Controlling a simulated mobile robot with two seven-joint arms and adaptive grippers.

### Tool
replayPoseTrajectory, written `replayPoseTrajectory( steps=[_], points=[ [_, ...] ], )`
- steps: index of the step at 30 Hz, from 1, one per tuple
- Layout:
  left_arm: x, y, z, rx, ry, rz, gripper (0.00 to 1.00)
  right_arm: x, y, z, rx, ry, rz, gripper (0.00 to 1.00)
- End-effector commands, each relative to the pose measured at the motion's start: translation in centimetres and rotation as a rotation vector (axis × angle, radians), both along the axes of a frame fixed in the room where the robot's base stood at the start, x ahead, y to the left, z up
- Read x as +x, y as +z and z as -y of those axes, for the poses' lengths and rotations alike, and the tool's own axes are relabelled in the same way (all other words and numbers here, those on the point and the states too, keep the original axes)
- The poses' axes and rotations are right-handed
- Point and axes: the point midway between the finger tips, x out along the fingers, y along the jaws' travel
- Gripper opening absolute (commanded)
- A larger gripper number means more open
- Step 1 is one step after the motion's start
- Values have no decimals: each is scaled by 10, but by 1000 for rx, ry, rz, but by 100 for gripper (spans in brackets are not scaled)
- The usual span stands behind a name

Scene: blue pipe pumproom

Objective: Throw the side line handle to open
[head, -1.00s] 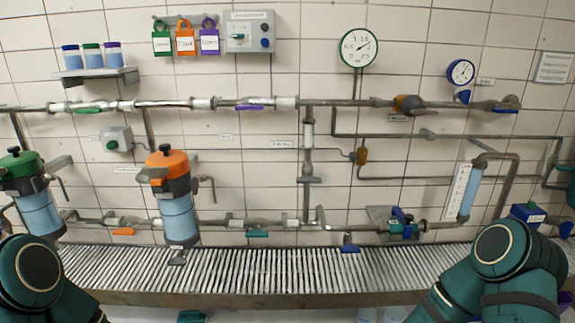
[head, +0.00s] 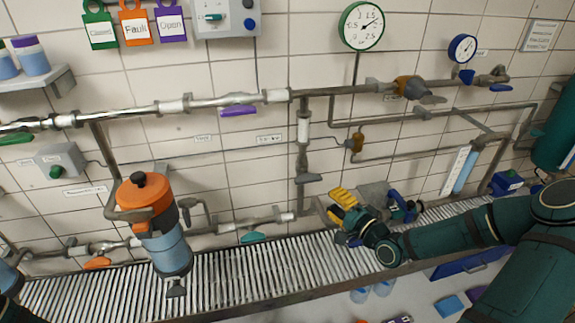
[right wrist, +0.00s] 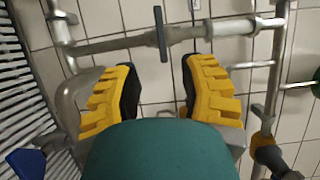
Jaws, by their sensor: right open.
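A grey handle (head: 309,178) sits on the vertical pipe (head: 302,160) that joins the upper and lower lines; it seems to be the side line handle. In the right wrist view the handle (right wrist: 161,34) lies crosswise to its pipe (right wrist: 110,42), beyond the fingertips and roughly in line with the gap. My right gripper (head: 341,198) is open, with yellow fingers, below and right of the handle in the head view. In the right wrist view the gap between its fingers (right wrist: 158,78) is empty, apart from the handle. My left gripper is out of view.
A purple handle (head: 239,111) is on the upper pipe and a teal one (head: 253,237) on the lower pipe. An orange-topped filter (head: 160,225) stands at left. A blue-handled valve (head: 402,207) is close to my right wrist. A slatted rack (head: 240,268) runs below.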

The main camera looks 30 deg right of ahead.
Motion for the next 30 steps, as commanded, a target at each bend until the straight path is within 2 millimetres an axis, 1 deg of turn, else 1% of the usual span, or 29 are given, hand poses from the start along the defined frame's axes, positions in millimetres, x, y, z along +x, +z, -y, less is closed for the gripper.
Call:
replayPoseTrajectory(
  steps=[2, 5, 8, 18, 21, 25, 30],
  points=[
    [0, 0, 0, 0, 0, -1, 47, 3, 2, 1, 3, -2, 6, 41],
    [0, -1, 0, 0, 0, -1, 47, 13, 1, -1, 3, 1, 7, 41],
    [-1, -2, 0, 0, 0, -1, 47, 30, 1, -5, 4, 2, 6, 41],
    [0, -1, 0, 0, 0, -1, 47, 95, 1, -15, 3, 1, 6, 41],
    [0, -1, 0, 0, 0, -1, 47, 111, 1, -18, 4, 0, 4, 41],
    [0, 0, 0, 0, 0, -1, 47, 126, 1, -19, 2, 0, 3, 41],
    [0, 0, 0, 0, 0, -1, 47, 134, 0, -20, 2, -1, 3, 41]
  ],
)
